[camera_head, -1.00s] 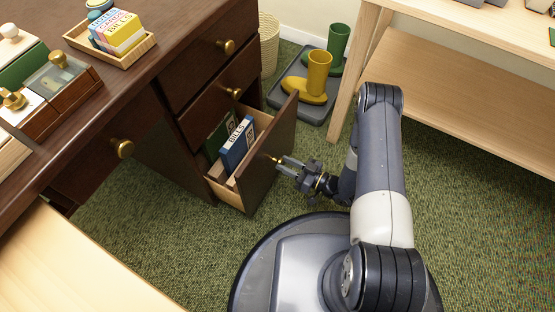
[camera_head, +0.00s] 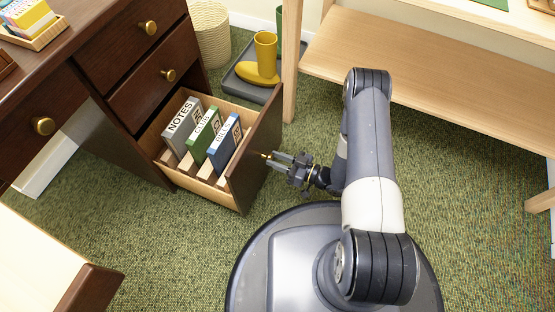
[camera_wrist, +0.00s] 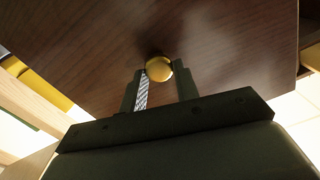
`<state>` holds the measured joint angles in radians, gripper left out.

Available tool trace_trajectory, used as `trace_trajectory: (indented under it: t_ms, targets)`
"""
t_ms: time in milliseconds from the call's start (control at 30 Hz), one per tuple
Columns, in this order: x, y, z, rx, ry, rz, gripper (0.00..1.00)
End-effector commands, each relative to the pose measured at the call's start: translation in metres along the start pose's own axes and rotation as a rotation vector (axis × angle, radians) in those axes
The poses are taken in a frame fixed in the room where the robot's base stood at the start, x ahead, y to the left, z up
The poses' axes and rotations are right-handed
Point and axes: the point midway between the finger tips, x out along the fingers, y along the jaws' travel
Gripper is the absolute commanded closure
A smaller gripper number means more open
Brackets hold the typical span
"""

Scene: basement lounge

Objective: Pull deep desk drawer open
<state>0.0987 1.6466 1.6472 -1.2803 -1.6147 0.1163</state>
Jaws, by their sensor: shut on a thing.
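The deep desk drawer (camera_head: 262,150) is the lowest one in the dark wood desk, and it stands well out from the desk. Inside it a grey NOTES binder (camera_head: 183,124), a green binder (camera_head: 203,136) and a blue BILLS binder (camera_head: 225,144) stand upright. My gripper (camera_head: 274,157) is at the outer face of the drawer front, shut on the brass knob (camera_wrist: 158,68). In the wrist view the round knob sits between the two fingertips, with the dark drawer front behind it. In the head view the fingers mostly hide the knob.
Two closed drawers with brass knobs (camera_head: 148,28) are above. A light wood table (camera_head: 430,70) stands at right. Green carpet (camera_head: 150,230) is clear in front.

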Motion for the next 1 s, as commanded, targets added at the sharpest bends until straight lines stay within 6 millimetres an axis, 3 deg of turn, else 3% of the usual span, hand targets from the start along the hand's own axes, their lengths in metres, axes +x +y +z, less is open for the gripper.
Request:
trace_trajectory:
  t_ms: [567,600,833,1000]
  targets:
    - [0.0001,0.0001,-0.0001,0.000,0.000,0.000,1.00]
    - [0.0001,0.0001,-0.0001,0.000,0.000,0.000,0.68]
    - [0.0001,0.0001,-0.0001,0.000,0.000,0.000,0.49]
    - [0.0001,0.0001,-0.0001,0.000,0.000,0.000,0.48]
